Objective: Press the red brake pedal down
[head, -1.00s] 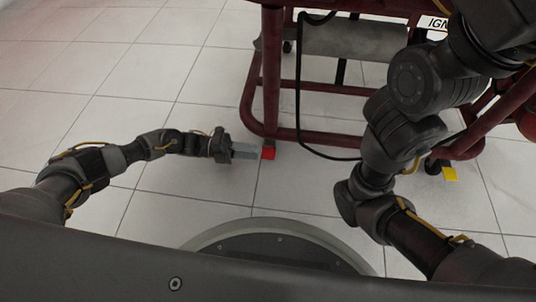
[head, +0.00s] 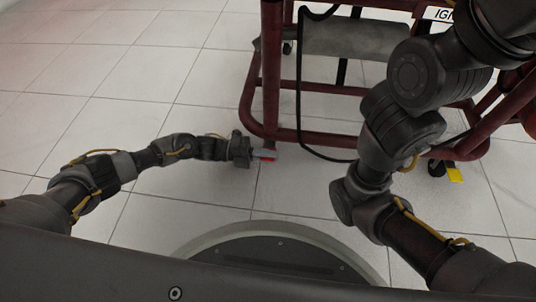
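The red brake pedal (head: 268,159) is low by the front left foot of the dark red frame, just above the floor. Only a thin red strip of it shows. My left gripper (head: 265,153) reaches in from the left, and its grey fingers lie over the pedal and hide most of it. The fingers look closed together with no gap between them and nothing held. From this angle I cannot tell whether they touch the pedal or how far it is pressed. My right arm (head: 400,125) rises at the right, and its gripper is out of the picture.
The dark red tubular stand (head: 270,70) rises right beside my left gripper. A black cable (head: 299,110) hangs inside it. A yellow pedal (head: 455,175) sits at the right, near a caster. The tiled floor (head: 120,60) at the left is clear.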

